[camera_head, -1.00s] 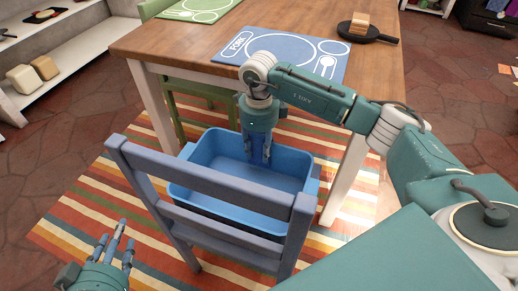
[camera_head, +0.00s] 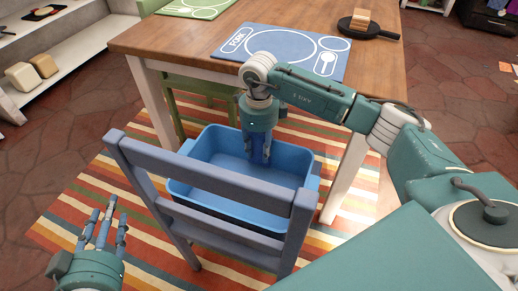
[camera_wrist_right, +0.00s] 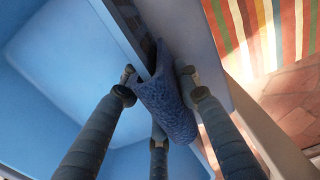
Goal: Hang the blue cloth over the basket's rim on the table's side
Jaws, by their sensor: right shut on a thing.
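The blue basket (camera_head: 215,145) sits on the seat of a blue chair, close to the table (camera_head: 160,42). My right gripper (camera_head: 260,160) points down at the basket's table side. In the right wrist view its fingers (camera_wrist_right: 155,100) are closed around the blue cloth (camera_wrist_right: 168,108), a textured, folded strip along the basket's rim. The basket's pale blue inside (camera_wrist_right: 50,65) lies to the left there. I cannot tell whether the cloth rests on the rim. In the head view the gripper mostly hides the cloth. My left gripper (camera_head: 108,212) is open and empty at the lower left.
The chair's backrest (camera_head: 205,178) stands in front of the basket. A green chair (camera_head: 205,88) stands behind. A striped rug (camera_head: 75,215) covers the floor.

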